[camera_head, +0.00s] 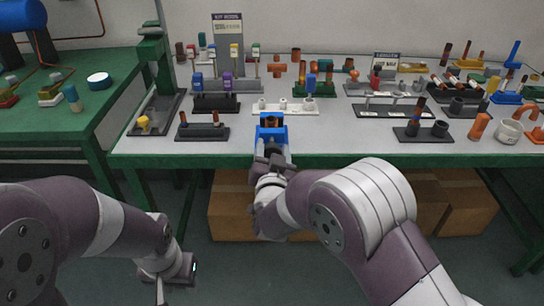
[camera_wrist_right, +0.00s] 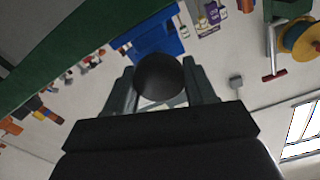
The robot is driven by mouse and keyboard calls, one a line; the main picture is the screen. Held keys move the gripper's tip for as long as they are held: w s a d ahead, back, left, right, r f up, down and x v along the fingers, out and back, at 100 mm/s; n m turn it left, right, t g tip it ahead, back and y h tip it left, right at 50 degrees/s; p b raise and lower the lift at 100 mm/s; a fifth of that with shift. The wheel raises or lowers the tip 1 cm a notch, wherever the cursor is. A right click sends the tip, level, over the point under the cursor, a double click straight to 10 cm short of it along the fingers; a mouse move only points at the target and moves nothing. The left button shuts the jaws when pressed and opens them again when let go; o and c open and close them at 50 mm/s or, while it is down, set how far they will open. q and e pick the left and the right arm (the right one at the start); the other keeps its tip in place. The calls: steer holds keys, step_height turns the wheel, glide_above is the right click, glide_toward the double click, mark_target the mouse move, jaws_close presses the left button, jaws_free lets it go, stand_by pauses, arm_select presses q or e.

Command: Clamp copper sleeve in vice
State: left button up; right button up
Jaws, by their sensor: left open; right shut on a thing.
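The blue vice (camera_head: 270,133) stands at the front edge of the bench, in the middle of the head view. A small copper-brown piece, seemingly the copper sleeve (camera_head: 271,121), shows upright between its jaws; I cannot tell whether both jaws touch it. My right gripper (camera_head: 271,161) is at the front of the vice. In the right wrist view its fingers are shut on a dark round knob (camera_wrist_right: 160,78), with the blue vice body (camera_wrist_right: 155,40) beyond it. My left gripper (camera_head: 174,277) is open, low in front of the bench and away from the vice.
The white benchtop (camera_head: 330,144) has a green front edge. A white rack (camera_head: 286,107) stands behind the vice, and a dark rack (camera_head: 202,132) to its left. A dark holder (camera_head: 423,132) stands to the right. Cardboard boxes (camera_head: 230,205) lie beneath the bench.

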steer(key=shift+f+m+b, duration=0.3)
steer(key=shift+m+b, duration=0.45)
steer(key=shift+m, duration=0.25)
steer(key=m+b, duration=1)
steer(key=b, duration=0.1)
steer(key=m+b, duration=0.5)
steer(key=shift+d+f+b, duration=0.15)
steer(key=shift+f+b, duration=0.15)
steer(key=shift+b, duration=0.05)
steer(key=shift+r+m+b, duration=0.15)
steer(key=shift+m+b, duration=1.4)
steer(key=shift+m, duration=0.25)
steer(key=o, duration=1)
steer(key=shift+c, duration=0.2)
